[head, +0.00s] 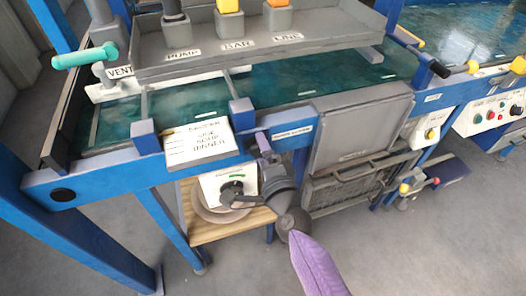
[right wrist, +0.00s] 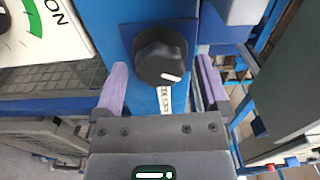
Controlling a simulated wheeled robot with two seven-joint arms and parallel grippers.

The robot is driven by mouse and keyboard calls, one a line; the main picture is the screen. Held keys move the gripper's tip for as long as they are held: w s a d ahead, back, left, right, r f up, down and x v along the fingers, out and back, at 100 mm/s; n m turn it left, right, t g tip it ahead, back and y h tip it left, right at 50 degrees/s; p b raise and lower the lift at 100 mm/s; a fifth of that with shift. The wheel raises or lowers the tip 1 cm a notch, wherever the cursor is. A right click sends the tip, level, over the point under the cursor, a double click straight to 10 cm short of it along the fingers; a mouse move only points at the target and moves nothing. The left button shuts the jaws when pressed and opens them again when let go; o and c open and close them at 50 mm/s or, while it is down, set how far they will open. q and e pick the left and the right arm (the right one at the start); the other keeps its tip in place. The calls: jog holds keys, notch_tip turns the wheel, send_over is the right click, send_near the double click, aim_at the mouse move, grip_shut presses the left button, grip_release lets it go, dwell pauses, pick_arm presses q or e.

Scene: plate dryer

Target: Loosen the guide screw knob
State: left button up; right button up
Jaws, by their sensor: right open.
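A black ridged knob (right wrist: 160,55) with a white mark sits on a dark plate on a blue upright in the right wrist view. A white label strip (right wrist: 165,98) is below it, its text only partly readable. My right gripper (right wrist: 162,85) is open, with one purple finger on each side of the knob in the picture; I cannot tell whether they touch it. In the head view the right gripper (head: 264,146) is at the blue frame's front, and the knob is hidden there. My left gripper is not in view.
A white panel with a rotary switch (head: 231,188) is just left of my right gripper. A grey box (head: 360,125) and dark grille (head: 355,183) are to the right. A grey tray (head: 330,35) with labelled controls lies above the green bed (head: 290,90).

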pick_arm(q)
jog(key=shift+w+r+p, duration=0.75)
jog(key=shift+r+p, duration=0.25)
jog(key=shift+p, duration=0.1)
pick_arm(e)
jog(key=v, duration=1)
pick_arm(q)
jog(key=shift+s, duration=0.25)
